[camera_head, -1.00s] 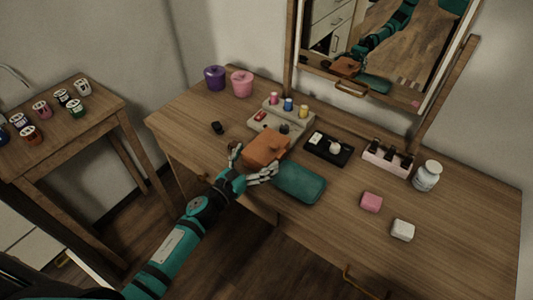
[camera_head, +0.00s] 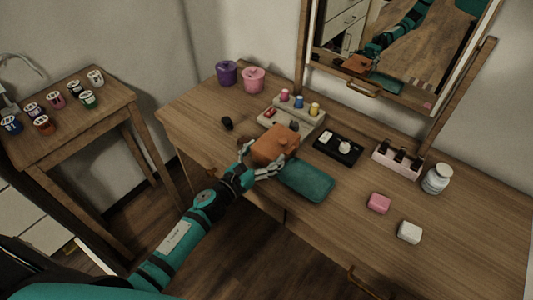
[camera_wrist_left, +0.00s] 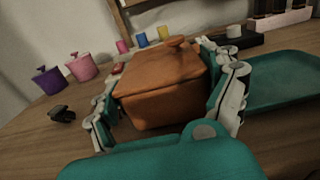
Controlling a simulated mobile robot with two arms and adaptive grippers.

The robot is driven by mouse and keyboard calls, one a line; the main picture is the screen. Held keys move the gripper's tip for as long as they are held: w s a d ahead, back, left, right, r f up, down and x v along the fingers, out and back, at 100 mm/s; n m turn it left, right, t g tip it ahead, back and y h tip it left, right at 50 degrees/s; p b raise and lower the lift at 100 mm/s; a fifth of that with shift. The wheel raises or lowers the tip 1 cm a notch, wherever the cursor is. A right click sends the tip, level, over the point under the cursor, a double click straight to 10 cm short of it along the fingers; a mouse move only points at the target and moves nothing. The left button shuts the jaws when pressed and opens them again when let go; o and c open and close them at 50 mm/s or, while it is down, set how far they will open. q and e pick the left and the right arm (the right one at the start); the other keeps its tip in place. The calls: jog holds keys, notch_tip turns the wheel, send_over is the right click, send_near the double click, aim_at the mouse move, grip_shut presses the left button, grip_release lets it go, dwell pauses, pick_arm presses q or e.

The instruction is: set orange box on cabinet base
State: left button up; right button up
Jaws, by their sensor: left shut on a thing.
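The orange box (camera_head: 275,144), a lidded block with a small knob, is between the fingers of my left gripper (camera_head: 261,160). The left wrist view shows the box (camera_wrist_left: 165,98) upright, with the white and black fingers (camera_wrist_left: 170,108) shut on its two sides. I cannot tell whether its underside touches the table. A flat teal tray (camera_head: 306,180) lies just right of it, empty. The wooden table (camera_head: 350,215) has drawers below; no separate part is clearly a cabinet base. My right gripper is not in view.
Behind the box is a pale stepped holder (camera_head: 310,121) with small bottles. A black tray (camera_head: 338,149), pink rack (camera_head: 398,160), white jar (camera_head: 436,179), pink block (camera_head: 378,203) and white block (camera_head: 409,232) stand right. Purple (camera_head: 227,73) and pink pots (camera_head: 253,80) stand back left.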

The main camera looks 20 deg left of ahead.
pick_arm(q)
jog(key=shift+r+p, duration=0.35)
jog(key=shift+r, duration=1.25)
jog(key=shift+s+d+f, duration=0.15)
jog(key=shift+s+d, duration=0.05)
jog(key=shift+s, duration=0.1)
jog(key=s+d+r+b, duration=0.1)
jog(key=s+d, duration=0.2)
jog(key=s, duration=0.3)
jog(key=s+d+b, duration=0.1)
jog(key=s+d, duration=0.3)
jog(key=s, duration=0.3)
jog(key=s+a+r+n+t+y+p, duration=0.1)
jog(key=s+a+r+n+y, duration=0.3)
jog(key=s+a+r+y, duration=0.1)
jog(key=a+r+y, duration=0.1)
jog(key=a+r, duration=0.1)
jog(key=a, duration=0.1)
jog(key=shift+s+r, duration=0.25)
jog(key=shift+s, duration=0.1)
jog(key=shift+a, duration=0.1)
